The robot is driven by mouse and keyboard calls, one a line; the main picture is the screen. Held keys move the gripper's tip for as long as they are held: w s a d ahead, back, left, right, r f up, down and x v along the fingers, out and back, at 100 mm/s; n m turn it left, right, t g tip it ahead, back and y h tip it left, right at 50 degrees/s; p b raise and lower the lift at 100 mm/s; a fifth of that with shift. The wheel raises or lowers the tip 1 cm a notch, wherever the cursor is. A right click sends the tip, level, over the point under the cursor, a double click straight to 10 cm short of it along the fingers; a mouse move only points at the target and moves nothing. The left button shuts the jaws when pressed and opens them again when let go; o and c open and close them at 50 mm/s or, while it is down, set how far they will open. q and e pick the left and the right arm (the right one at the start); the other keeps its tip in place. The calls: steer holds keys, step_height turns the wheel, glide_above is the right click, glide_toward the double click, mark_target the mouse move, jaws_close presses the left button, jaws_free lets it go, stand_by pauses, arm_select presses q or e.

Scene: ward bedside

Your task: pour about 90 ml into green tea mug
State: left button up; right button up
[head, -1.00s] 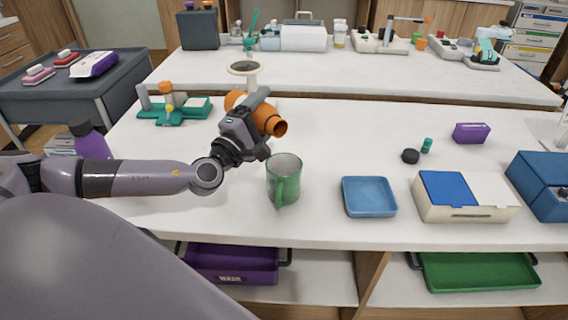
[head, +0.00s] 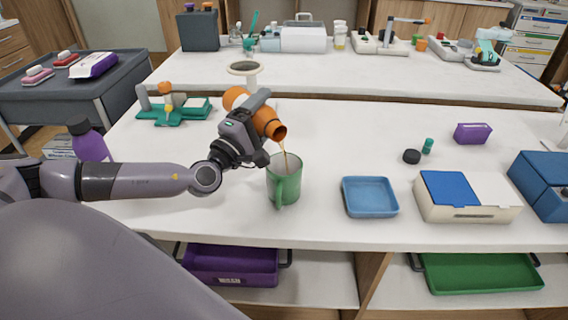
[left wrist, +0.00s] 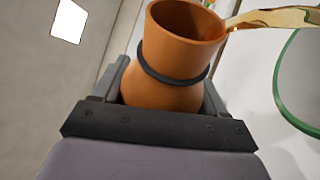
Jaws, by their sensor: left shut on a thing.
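The green tea mug (head: 286,182) stands upright on the white table, its handle toward me. My left gripper (head: 252,133) is shut on an orange bottle (head: 268,120), tilted with its open mouth above and left of the mug. A thin amber stream runs from the mouth down into the mug. In the left wrist view the orange bottle (left wrist: 180,60) sits between the fingers, with the amber liquid (left wrist: 275,17) leaving its lip to the right. Part of the mug's green rim (left wrist: 285,90) shows at the right edge. The liquid level inside the mug cannot be made out. My right gripper is not in view.
A blue tray (head: 369,197) lies right of the mug, with a white and blue box (head: 465,197) beyond it. A teal stand (head: 172,112) is at the back left. A dark cap (head: 411,157) lies at the right. Table between mug and tray is clear.

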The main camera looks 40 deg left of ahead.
arm_select(q)
steer(key=shift+a, duration=0.1)
steer(key=shift+w+a+f, duration=0.1)
steer(key=shift+a+f, duration=0.05)
steer(key=shift+a, duration=0.2)
steer(key=shift+a+b, duration=0.1)
steer(key=shift+b, duration=0.2)
steer(key=shift+f+m+h+b, duration=0.4)
steer(key=shift+f+m+b, duration=0.25)
steer(key=shift+m, duration=0.25)
stand_by(0.9)
steer(key=shift+r, duration=0.1)
